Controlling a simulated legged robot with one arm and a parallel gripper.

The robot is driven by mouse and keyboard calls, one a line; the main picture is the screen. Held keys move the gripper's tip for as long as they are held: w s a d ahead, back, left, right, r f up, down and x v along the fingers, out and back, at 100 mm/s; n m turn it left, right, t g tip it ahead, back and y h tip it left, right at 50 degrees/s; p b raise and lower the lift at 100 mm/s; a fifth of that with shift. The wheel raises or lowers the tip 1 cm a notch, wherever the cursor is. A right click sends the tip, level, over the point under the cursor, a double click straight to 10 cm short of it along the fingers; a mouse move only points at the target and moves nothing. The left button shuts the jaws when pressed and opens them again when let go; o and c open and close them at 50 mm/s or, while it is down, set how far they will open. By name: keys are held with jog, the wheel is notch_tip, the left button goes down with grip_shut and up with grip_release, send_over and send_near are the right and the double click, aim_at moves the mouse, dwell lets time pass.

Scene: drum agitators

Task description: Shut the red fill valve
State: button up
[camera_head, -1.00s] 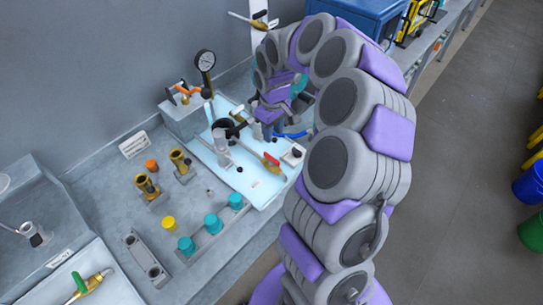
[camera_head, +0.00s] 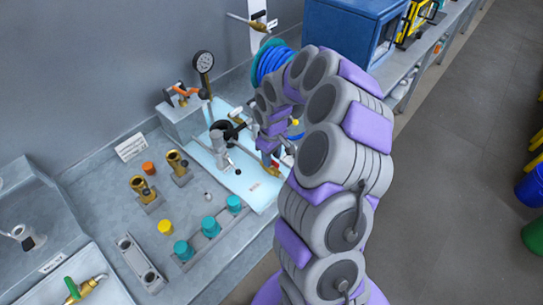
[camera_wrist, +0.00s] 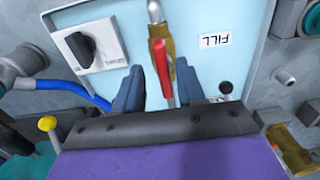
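The fill valve (camera_wrist: 166,38) is a brass body with a red lever (camera_wrist: 161,68), upright in the middle of the wrist view beside an upside-down "FILL" label (camera_wrist: 215,40). The lever looks roughly in line with the brass body. My gripper (camera_wrist: 160,84) is open, with one dark blue finger on each side of the lever's free end and a gap on both sides; contact is not visible. In the head view the brass valve (camera_head: 267,170) sits on the pale blue plate (camera_head: 232,178), partly covered by my gripper (camera_head: 268,152).
A black knob on a white panel (camera_wrist: 86,47) and a blue hose (camera_wrist: 65,85) lie left of the valve. In the head view, a gauge (camera_head: 203,63), brass fittings (camera_head: 142,188) and teal caps (camera_head: 208,227) stand nearby. A blue hose coil (camera_head: 270,60) is behind my arm.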

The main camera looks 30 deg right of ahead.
jog(key=shift+a, duration=0.1)
jog(key=shift+c, duration=0.3)
jog(key=shift+a, duration=0.2)
jog(key=c, duration=0.3)
grip_shut()
jog(key=shift+d, duration=0.1)
